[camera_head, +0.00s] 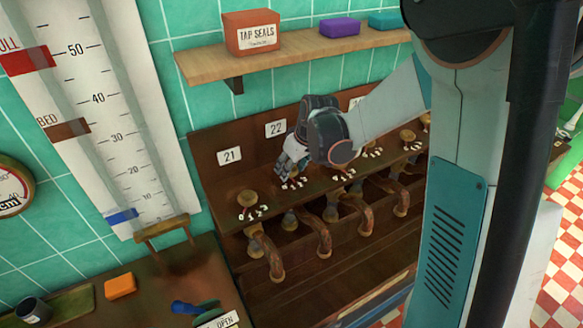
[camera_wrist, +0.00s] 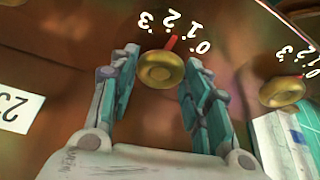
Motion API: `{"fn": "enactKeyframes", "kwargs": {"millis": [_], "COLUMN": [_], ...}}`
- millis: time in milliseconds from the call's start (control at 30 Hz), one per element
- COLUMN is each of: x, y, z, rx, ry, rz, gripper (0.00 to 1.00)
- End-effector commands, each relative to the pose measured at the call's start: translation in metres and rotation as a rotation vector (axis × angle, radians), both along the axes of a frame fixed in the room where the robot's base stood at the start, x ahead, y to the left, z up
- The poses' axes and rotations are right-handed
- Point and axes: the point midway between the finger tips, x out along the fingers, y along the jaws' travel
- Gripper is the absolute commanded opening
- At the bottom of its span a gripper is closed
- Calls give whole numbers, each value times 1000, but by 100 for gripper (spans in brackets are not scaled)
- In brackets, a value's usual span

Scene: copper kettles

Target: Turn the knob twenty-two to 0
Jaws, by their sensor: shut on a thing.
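The plate reading 22 (camera_head: 276,128) is on the dark wooden panel. My gripper (camera_head: 288,172) reaches down below it, over the knob there, and hides most of that knob in the head view. In the wrist view, knob twenty-two (camera_wrist: 162,70) is a round brass knob between the two teal-padded fingers of my gripper (camera_wrist: 160,82), which is shut on it. Its red pointer (camera_wrist: 172,43) points between the painted 1 and 2, nearer the 2. The painted 0 (camera_wrist: 203,47) is on the right of the scale in that view.
A neighbouring brass knob (camera_wrist: 283,91) is close on the right; knob twenty-one (camera_head: 247,199) stands left in the head view. Curved copper spouts (camera_head: 320,235) line the front below. A shelf (camera_head: 290,53) with boxes is above, and a tall gauge (camera_head: 95,100) is at left.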

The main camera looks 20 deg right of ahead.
Motion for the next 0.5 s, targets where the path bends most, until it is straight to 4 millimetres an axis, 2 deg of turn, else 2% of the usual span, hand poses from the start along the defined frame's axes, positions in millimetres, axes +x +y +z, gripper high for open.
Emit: {"fn": "enactKeyframes", "kwargs": {"millis": [500], "x": [-1], "y": [5], "z": [-1], "rx": [-2], "ry": [-1], "rz": [-476], "gripper": [20]}}
